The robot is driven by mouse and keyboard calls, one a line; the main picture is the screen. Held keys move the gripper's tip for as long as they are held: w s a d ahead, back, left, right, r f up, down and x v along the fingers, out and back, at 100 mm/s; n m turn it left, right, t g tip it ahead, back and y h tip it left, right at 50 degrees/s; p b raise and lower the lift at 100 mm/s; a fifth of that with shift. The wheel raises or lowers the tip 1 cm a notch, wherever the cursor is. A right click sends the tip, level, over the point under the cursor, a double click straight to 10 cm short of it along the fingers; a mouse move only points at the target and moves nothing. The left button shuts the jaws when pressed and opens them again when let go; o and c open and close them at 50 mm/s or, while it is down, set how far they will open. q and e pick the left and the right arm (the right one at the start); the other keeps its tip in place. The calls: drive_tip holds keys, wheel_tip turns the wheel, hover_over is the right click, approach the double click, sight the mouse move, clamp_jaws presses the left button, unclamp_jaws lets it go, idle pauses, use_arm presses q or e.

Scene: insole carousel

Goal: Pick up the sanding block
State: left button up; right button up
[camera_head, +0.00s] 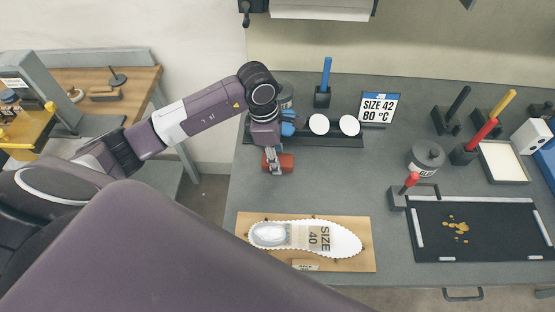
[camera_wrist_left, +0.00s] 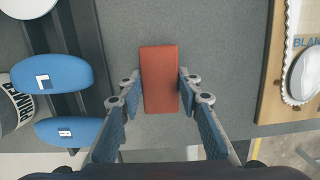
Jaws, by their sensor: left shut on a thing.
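The sanding block is a reddish-brown rectangular block (camera_wrist_left: 161,80), and it also shows in the head view (camera_head: 286,162) on or just above the grey worktop. My left gripper (camera_wrist_left: 160,88) has one finger on each long side of the block and is shut on it. In the head view the left gripper (camera_head: 272,160) reaches down from above at the left part of the worktop. I cannot tell whether the block still touches the worktop. My right gripper is not in view.
A wooden board with a white insole marked SIZE 40 (camera_head: 320,236) lies in front of the gripper. Behind it is a dark rack (camera_head: 345,141) with blue pieces and white discs.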

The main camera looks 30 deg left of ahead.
use_arm(q)
drive_tip(key=shift+r, duration=0.1)
drive_tip(key=shift+r+p, duration=0.2)
drive_tip(key=shift+p, duration=0.2)
drive_tip(key=shift+r, duration=0.2)
wheel_tip(320, 180, up, 20)
drive_tip(key=b, duration=0.3)
drive_tip(key=shift+f, duration=0.2)
drive_tip(key=o, duration=0.6)
drive_tip(key=c, duration=0.4)
drive_tip(key=shift+d, duration=0.15)
drive_tip(key=shift+c, duration=0.2)
